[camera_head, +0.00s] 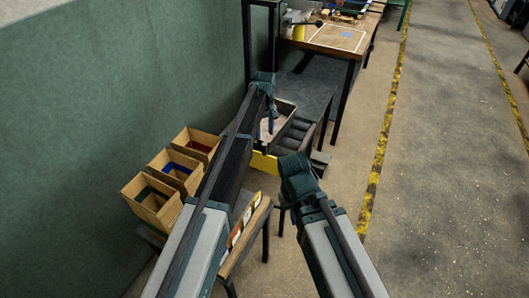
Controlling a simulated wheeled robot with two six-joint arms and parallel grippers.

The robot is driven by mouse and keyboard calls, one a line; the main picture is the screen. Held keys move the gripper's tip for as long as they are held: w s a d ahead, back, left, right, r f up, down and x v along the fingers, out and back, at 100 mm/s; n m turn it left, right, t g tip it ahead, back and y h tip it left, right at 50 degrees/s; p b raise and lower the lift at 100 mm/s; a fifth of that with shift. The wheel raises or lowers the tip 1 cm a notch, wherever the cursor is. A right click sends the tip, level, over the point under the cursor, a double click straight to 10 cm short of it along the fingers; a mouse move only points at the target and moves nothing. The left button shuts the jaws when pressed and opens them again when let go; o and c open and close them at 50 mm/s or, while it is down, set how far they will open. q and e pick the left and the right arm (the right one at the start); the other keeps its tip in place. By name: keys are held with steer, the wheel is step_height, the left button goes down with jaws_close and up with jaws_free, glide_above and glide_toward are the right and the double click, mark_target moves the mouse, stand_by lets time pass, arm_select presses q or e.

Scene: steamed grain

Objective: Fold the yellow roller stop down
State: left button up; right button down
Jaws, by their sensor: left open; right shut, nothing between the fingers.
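The yellow roller stop (264,162) shows as a flat yellow plate at the near end of the dark roller track (291,141). Its right end is next to my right gripper in the picture, and I cannot tell whether they touch. My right gripper (291,160) is shut and empty, in front of the track's near end. Part of the tray and the stop's left end are hidden by my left arm.
Cardboard bins (150,200) stand in a row on a low bench at the left, by the green wall (110,90). A wooden workbench (335,40) stands at the back. The concrete floor at the right is clear, with a yellow line (385,135).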

mark_target(265, 142)
arm_select(q)
step_height(265, 142, down, 9)
steer(key=b, duration=0.7)
steer(key=shift+r+b, duration=0.1)
steer(key=shift+b, duration=0.25)
jaws_close()
stand_by(0.7)
